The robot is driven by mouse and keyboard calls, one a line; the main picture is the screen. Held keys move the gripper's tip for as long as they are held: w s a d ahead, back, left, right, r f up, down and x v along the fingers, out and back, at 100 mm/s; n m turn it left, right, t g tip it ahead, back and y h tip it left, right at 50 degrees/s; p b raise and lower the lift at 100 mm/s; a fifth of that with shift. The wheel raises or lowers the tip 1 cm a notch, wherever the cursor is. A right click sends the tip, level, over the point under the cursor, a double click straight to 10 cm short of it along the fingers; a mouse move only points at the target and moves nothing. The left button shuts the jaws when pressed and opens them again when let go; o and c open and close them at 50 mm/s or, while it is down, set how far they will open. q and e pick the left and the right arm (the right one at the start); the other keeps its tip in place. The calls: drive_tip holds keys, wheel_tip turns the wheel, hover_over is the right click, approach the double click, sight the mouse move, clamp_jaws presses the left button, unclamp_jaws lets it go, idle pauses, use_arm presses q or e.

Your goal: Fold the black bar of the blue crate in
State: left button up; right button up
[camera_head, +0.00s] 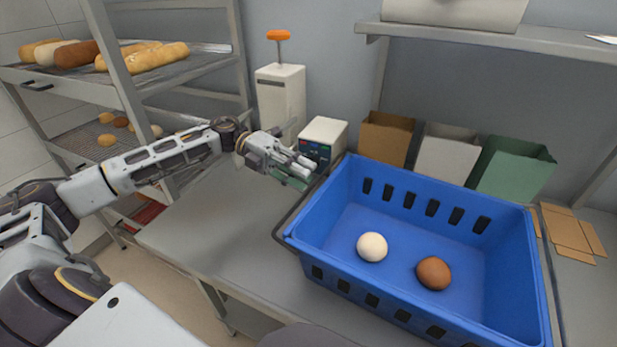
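The blue crate (415,312) stands on the grey table with its open top up. It holds a white ball-shaped item (372,247) and a brown one (434,273) on its floor. A thin black bar (285,221) sticks out past the crate's left end, outside the wall. My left gripper (299,174) is beside the crate's far left corner, close to the bar's far end. Its fingers look apart with nothing between them; whether it touches the bar I cannot tell. My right gripper is not in view.
A small white box with coloured buttons (323,139) stands just behind my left gripper. Brown, white and green bags (515,169) stand behind the crate. A bread rack (133,85) is at left. The table (215,222) left of the crate is clear. Flat brown cards (572,236) lie at right.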

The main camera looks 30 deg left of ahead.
use_arm(q)
drive_tip(key=shift+d+f, duration=0.2)
drive_tip(key=shift+d, duration=0.95)
clamp_jaws()
